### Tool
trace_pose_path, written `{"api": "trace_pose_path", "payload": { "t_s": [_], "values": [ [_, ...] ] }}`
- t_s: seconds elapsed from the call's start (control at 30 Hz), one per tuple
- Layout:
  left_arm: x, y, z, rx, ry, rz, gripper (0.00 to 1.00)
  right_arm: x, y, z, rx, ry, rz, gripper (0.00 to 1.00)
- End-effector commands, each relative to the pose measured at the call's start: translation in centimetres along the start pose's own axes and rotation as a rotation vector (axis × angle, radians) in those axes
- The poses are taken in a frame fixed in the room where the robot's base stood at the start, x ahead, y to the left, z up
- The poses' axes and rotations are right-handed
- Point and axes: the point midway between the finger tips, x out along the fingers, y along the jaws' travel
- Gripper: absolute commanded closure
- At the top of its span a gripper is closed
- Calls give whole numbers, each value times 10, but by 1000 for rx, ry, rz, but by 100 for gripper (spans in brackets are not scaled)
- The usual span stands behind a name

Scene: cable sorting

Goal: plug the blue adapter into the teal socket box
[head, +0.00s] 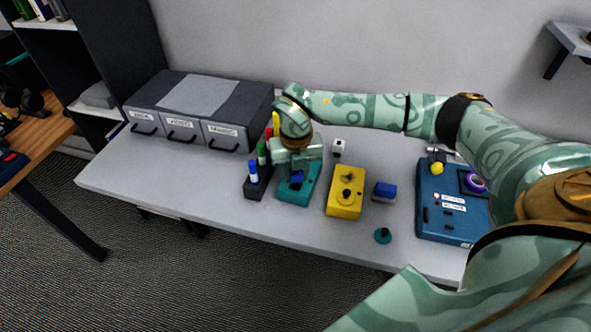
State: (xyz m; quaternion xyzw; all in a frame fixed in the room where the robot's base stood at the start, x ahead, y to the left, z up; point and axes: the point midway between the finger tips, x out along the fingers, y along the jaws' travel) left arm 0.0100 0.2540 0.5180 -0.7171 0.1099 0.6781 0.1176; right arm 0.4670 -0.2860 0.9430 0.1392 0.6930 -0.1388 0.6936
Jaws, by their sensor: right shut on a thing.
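The teal socket box (294,195) lies on the grey table, left of a yellow box. My right gripper (297,170) points down directly over the teal box. It is shut on the blue adapter (297,178), of which only a small part shows between the fingers. The adapter is at or just above the top of the teal box; I cannot tell whether it is seated in it. The gripper hides the back part of the box. My left gripper is not in view.
The yellow box (346,194) and another blue block (384,192) stand to the right. A marker holder (258,183) is close on the left. A blue device (445,222) lies at the right, a teal knob (383,236) near the front. Grey drawers (190,115) stand at back left.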

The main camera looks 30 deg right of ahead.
Motion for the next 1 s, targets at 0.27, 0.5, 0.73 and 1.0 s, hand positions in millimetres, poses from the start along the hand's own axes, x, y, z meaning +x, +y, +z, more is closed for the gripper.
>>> {"api": "trace_pose_path", "payload": {
  "t_s": [0.27,0.5,0.73,1.0],
  "values": [
    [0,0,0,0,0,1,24,0,0,0,0,0,0,96],
    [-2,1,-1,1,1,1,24,-1,0,0,0,0,0,96],
    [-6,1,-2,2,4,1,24,-2,0,0,1,0,0,96],
    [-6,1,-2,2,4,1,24,0,0,0,1,1,0,96]
  ]
}}
